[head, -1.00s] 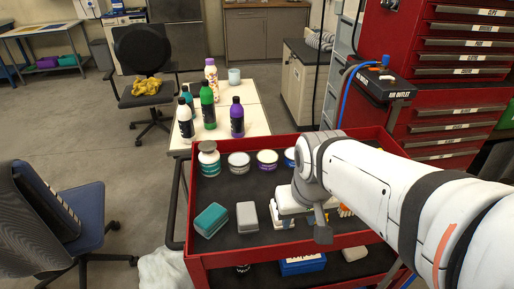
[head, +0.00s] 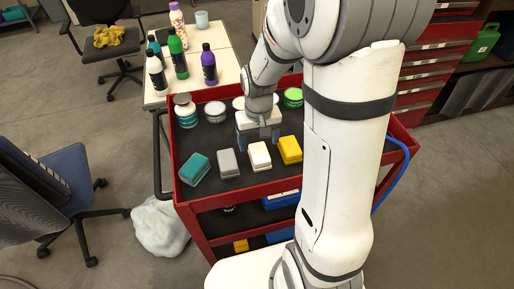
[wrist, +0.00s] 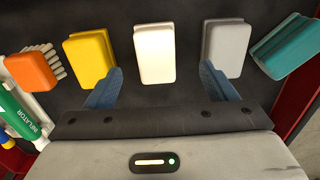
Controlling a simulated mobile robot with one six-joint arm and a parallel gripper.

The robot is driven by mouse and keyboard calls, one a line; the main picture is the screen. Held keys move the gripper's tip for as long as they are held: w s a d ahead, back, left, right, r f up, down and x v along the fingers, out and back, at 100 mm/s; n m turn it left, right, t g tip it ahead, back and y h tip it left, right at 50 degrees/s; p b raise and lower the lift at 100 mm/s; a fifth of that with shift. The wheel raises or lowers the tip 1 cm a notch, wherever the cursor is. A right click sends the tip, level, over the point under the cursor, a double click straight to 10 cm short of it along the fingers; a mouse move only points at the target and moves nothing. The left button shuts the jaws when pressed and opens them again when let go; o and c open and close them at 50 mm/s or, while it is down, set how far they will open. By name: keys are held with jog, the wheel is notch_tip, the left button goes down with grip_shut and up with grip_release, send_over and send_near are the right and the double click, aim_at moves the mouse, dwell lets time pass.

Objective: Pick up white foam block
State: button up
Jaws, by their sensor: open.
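The white foam block (head: 259,154) lies on the dark top of the red cart, between a grey block (head: 228,162) on its left and a yellow block (head: 289,149) on its right. In the wrist view the white block (wrist: 155,53) is ahead of my gripper (wrist: 162,85), between the lines of its two blue fingers. My gripper (head: 258,138) is open and empty. In the head view it hangs just behind the white block, apart from it as far as I can see.
A teal block (head: 195,169) lies left of the grey one. In the wrist view an orange block (wrist: 32,72) and a green inflator bottle (wrist: 22,115) lie at the left. Round tubs, including a white one (head: 215,112), stand behind. The red cart rim (head: 240,192) borders the front.

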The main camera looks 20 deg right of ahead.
aim_at(259, 152)
jog(key=f, duration=0.7)
jog(key=shift+w+d+f, duration=0.15)
jog(key=shift+w+d, duration=0.15)
jog(key=shift+w, duration=0.1)
jog(key=shift+c, duration=0.4)
jog(key=c, duration=1)
notch_tip(259, 152, up, 10)
jog(key=shift+r, duration=0.1)
